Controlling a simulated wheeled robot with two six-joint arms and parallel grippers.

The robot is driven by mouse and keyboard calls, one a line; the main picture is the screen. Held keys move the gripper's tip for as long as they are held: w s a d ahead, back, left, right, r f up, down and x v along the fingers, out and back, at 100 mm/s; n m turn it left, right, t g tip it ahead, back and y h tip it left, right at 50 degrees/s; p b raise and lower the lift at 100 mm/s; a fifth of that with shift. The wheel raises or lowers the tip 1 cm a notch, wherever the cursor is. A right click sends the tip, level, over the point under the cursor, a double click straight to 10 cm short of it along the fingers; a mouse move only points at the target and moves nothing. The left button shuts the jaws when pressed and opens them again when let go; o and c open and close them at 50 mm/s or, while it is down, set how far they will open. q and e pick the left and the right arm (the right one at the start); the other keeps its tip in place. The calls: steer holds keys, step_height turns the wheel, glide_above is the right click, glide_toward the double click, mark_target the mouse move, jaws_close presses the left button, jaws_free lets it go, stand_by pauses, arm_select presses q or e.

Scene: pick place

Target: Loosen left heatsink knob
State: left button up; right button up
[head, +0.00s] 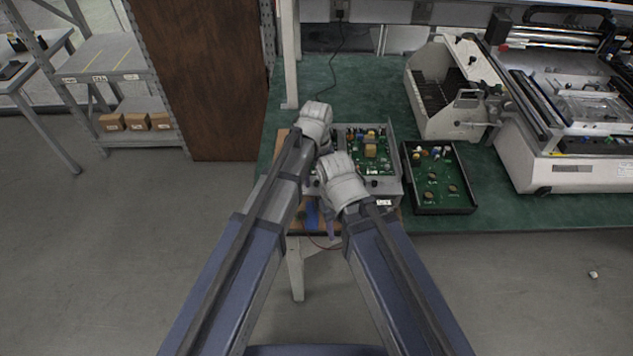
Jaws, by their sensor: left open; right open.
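An open metal unit with a green circuit board (372,153) stands on the bench in front of me. A small dark knob (374,184) shows on its front edge. I cannot make out the left heatsink knob; my arms cover the unit's left side. My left gripper (318,128) is open at the unit's back left corner. My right gripper (339,178) is open over its front left part. Both sets of fingertips are mostly hidden behind the wrists, so contact cannot be told.
A black tray with a green board (441,209) lies just right of the unit. A white machine (560,170) and a slotted rack (440,95) stand farther right on the green bench mat (375,65). Shelves with small boxes (136,121) stand at the left.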

arm_select(q)
jaws_close()
stand_by(0.4)
